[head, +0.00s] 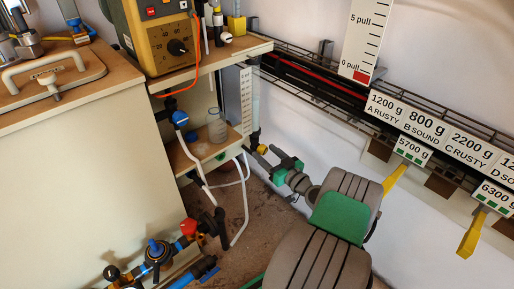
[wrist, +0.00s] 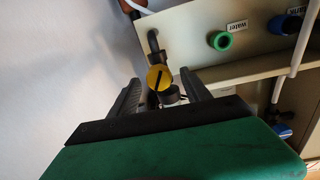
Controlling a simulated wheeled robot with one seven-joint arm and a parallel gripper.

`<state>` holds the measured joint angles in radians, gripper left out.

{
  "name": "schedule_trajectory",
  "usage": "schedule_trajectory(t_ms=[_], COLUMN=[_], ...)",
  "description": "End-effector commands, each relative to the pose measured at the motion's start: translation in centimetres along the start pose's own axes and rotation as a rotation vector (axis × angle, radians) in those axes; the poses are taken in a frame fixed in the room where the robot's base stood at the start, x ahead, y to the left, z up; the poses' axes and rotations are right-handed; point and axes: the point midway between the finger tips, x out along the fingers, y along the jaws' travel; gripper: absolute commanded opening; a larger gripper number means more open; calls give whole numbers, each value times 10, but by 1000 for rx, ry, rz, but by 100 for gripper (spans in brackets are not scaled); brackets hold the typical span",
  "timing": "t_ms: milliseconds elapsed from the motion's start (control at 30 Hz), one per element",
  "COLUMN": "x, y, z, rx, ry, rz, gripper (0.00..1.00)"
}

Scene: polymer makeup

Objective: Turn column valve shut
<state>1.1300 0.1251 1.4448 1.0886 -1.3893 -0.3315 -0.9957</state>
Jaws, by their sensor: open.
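A round yellow valve knob (wrist: 158,77) with a black bar across its face sits on a dark pipe fitting in the wrist view. In the head view a small yellow part (head: 262,149) shows just beyond my fingers, beside the cabinet's right edge. My gripper (wrist: 161,84) is open. Its two fingers stand left and right of the knob in the wrist view, and I cannot tell whether they touch it. My gripper (head: 279,168) also shows in the head view, pointing at the yellow part. No label for the knob is readable.
A green knob (wrist: 220,41) marked Water and a blue knob (wrist: 291,25) sit on the panel. Shelves (head: 212,147) with a bottle (head: 216,128) and white hoses stand left of my gripper. A rail with weight signs (head: 425,125) and yellow levers (head: 396,177) lines the right wall.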

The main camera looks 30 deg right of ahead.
Motion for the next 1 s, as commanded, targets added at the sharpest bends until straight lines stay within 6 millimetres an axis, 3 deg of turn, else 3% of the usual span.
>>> schedule_trajectory(t_ms=[333,1000], x=[3,4], y=[3,2], z=[0,0], rx=[-1,-1], ry=[1,1], rz=[7,5], gripper=[55,0])
